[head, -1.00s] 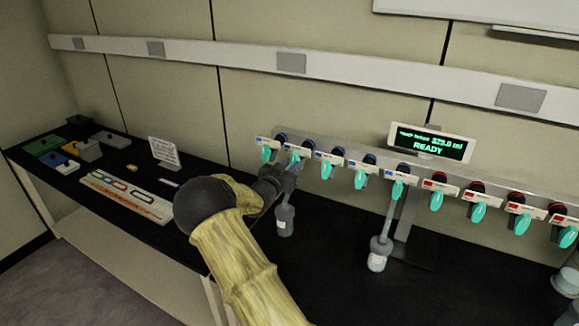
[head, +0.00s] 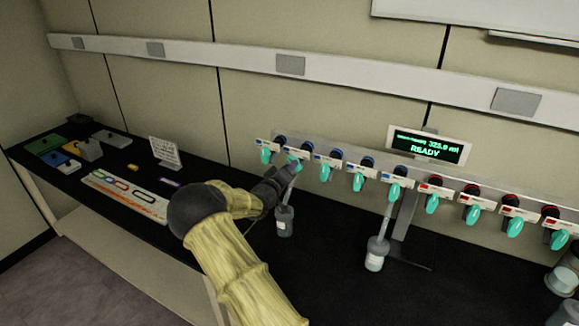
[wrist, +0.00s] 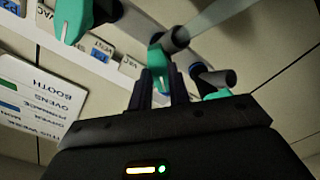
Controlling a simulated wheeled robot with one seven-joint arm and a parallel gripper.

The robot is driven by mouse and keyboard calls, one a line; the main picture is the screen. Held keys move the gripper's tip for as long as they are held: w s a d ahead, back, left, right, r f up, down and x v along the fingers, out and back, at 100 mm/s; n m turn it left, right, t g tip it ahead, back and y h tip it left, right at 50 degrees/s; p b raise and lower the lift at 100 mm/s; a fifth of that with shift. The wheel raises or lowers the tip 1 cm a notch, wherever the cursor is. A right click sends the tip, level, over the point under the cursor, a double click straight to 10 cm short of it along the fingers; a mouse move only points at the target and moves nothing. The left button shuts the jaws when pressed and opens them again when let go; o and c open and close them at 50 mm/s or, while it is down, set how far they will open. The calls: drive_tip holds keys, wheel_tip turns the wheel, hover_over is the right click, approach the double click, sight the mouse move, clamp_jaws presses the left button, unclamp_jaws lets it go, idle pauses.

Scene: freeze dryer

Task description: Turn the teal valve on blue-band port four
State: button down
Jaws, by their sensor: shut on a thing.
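A row of teal valves hangs along the manifold rail; blue-marked ports are on the left and red-marked ports on the right. My gripper (head: 284,178) is at the second valve from the left (head: 296,166), in the blue group. In the wrist view my gripper (wrist: 160,88) is shut on this teal valve (wrist: 156,60), whose lower part is between the fingers. A small flask (head: 284,222) hangs by a tube below this port. The port's number cannot be read. Another teal valve (wrist: 72,18) shows at upper left in the wrist view.
A second flask (head: 376,254) hangs under the fifth port. The display (head: 430,147) reads READY. Neighbouring valves (head: 265,156) (head: 325,172) are close on both sides. Jars (head: 563,276) stand at the right edge. Blocks and a marked board (head: 127,196) lie at left.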

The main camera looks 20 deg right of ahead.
drive_tip(key=shift+n+p, duration=0.3)
drive_tip(key=shift+n, duration=0.9)
drive_tip(key=c, duration=1.3)
unclamp_jaws()
drive_tip(key=shift+a, duration=0.1)
drive_tip(key=b+v, duration=0.5)
drive_tip(key=v, duration=1.2)
drive_tip(key=shift+s+a+b, duration=0.2)
drive_tip(key=shift+b, duration=0.15)
drive_tip(key=shift+w+f, duration=0.1)
drive_tip(key=shift+f, duration=0.05)
